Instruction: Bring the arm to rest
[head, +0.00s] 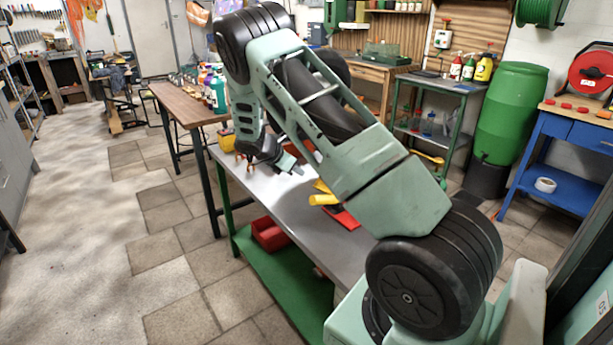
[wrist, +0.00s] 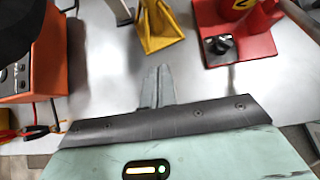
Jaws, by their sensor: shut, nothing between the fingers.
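My arm stretches across the head view, bent high, and reaches down over a grey metal-topped workbench (head: 262,187). My gripper (head: 293,166) is low over the far part of that bench, partly hidden by my own arm. In the wrist view my gripper (wrist: 160,85) shows its two fingers together, with nothing between them. Bare bench top lies around the fingers. I cannot tell the exact gap between the fingertips and the surface.
In the wrist view a yellow stand (wrist: 162,28) is just beyond the fingertips, a red-based device (wrist: 245,48) is at right and an orange box (wrist: 42,65) at left. A red bin (head: 270,236) sits on the green lower shelf (head: 285,285). Floor at left is open.

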